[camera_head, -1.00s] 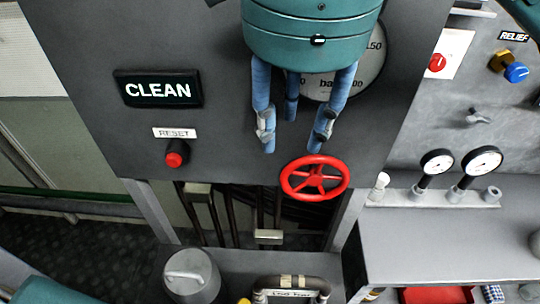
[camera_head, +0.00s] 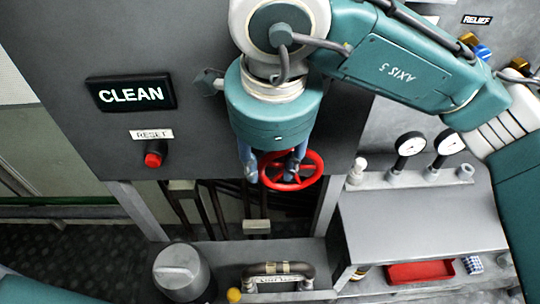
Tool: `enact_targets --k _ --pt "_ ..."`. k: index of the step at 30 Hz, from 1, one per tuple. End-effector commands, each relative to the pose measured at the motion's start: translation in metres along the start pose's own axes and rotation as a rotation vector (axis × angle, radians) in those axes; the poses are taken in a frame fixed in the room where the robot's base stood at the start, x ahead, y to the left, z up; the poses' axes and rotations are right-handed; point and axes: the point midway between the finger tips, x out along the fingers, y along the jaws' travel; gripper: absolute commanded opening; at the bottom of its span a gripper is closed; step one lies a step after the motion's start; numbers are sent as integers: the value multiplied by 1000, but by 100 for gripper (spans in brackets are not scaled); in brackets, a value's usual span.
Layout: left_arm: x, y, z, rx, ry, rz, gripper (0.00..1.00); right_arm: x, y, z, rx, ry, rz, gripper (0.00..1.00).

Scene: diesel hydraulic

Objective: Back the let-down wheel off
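The red let-down wheel (camera_head: 319,169) is a spoked handwheel at the lower edge of the dark panel in the head view. My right gripper (camera_head: 272,174) hangs in front of it, pointing down. Its blue fingers are spread and overlap the left part and middle of the wheel. The fingers hide some of the rim and spokes, and I cannot tell whether they touch it. My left gripper is out of view.
The panel carries a CLEAN sign (camera_head: 131,93) and a red RESET button (camera_head: 154,160). Two small gauges (camera_head: 411,144) stand on a ledge at the right. Below are a grey canister (camera_head: 178,271), a handle (camera_head: 279,270) and a red tray (camera_head: 420,272).

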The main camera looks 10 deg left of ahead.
Motion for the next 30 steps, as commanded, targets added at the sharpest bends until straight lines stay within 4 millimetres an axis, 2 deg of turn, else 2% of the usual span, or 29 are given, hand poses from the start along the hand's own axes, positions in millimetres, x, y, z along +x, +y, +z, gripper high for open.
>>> enact_targets --k 5,10,11,20,30 --pt "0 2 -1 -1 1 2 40 0 0 0 0 0 0 36" --pt "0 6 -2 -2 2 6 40 0 0 0 1 0 -1 2" --pt "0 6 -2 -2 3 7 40 0 0 0 1 1 -1 0" --pt "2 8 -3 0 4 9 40 0 -2 0 -3 29 -5 0" --pt "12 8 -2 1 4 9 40 7 -1 5 -47 224 -1 0"
